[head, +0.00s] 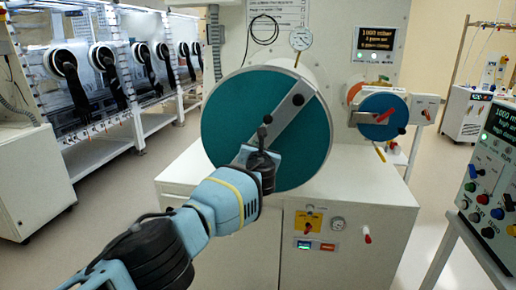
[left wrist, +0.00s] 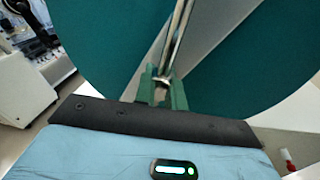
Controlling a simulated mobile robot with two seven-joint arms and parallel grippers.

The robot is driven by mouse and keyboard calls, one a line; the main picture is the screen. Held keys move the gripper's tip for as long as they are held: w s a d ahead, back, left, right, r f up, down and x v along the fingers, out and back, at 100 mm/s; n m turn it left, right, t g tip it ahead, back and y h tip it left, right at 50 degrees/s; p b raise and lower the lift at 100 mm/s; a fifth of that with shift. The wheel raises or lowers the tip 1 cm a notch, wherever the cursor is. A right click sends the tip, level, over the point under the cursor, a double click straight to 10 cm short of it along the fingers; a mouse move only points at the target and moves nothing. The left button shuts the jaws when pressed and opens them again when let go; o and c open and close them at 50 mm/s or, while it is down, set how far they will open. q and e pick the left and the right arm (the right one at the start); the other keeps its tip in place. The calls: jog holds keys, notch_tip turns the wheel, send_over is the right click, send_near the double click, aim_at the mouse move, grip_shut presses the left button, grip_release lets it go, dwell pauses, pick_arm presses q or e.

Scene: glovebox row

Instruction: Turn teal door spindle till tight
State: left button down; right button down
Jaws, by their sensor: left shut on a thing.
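The round teal door (head: 225,110) is closed on the front of the white cabinet, with a grey bar (head: 290,112) running slantwise across its face. In the left wrist view the door (left wrist: 100,40) fills most of the picture. My left gripper (head: 262,140) is in front of the door's middle. Its fingers (left wrist: 162,88) are shut on a shiny metal rod (left wrist: 180,30), part of the spindle handle, which stretches up and away from them. A dark knob (head: 267,119) shows just above the gripper. The spindle's centre is largely hidden behind my gripper. My right gripper is not in view.
A smaller blue round door (head: 376,122) is at the right, and a gauge (head: 300,39) above the teal door. A control panel (head: 490,200) stands at the right edge. Gloveboxes with black gloves (head: 108,65) line the left. Open floor lies between them and the cabinet.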

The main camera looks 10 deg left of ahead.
pick_arm(q)
jog(key=shift+m+t, duration=0.3)
jog(key=shift+m, duration=0.8)
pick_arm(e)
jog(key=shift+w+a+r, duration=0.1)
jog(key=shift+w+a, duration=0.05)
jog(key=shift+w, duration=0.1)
pick_arm(q)
jog(key=c, duration=1.5)
grip_release()
jog(key=shift+c, duration=0.2)
